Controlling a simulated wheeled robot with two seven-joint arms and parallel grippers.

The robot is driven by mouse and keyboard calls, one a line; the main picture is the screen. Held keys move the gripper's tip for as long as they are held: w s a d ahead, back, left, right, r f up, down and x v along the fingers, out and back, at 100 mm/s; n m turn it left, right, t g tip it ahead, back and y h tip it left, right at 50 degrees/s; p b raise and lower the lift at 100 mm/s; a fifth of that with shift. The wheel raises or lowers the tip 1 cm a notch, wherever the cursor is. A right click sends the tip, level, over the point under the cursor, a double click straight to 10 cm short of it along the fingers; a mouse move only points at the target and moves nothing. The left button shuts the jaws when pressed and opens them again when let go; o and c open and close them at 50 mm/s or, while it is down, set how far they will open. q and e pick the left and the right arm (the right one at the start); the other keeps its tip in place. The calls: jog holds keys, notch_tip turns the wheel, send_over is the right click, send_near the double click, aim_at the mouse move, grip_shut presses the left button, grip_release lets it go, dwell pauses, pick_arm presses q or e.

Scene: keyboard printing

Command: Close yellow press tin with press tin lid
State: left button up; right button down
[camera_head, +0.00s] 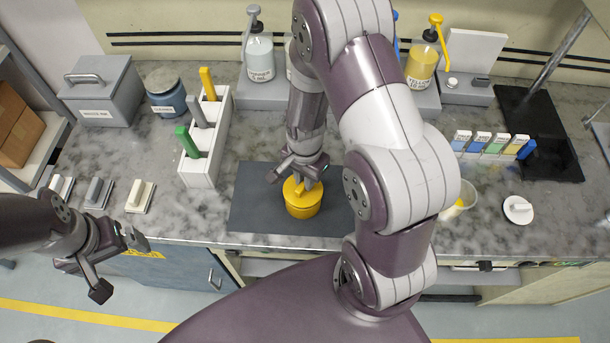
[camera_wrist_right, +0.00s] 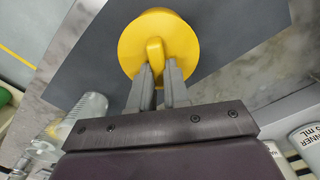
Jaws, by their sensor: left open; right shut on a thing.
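The yellow press tin (camera_head: 303,211) stands upright on the dark grey mat (camera_head: 262,222). Its round yellow lid sits on top of it, and the lid also shows in the right wrist view (camera_wrist_right: 181,32). My right gripper (camera_head: 300,182) points down at the lid and is shut on its raised handle, which shows between the fingers in the right wrist view (camera_wrist_right: 155,70). Whether the lid is fully seated cannot be told. My left gripper (camera_head: 122,262) is open and empty, in front of the counter at the left.
A white rack (camera_head: 203,150) with green, grey and yellow handles stands left of the mat. Pump bottles (camera_head: 260,58) line the back. A clear cup (camera_head: 462,196) and a white round lid (camera_head: 518,209) lie to the right. My right arm hides part of the counter.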

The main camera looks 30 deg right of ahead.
jog(key=shift+f, duration=0.2)
jog(key=shift+f+b, duration=0.45)
jog(key=shift+b, duration=0.05)
jog(key=c, duration=1)
grip_release()
notch_tip(320, 180, up, 6)
jog(key=p, duration=0.6)
jog(key=shift+r, duration=0.2)
jog(key=shift+f, duration=0.2)
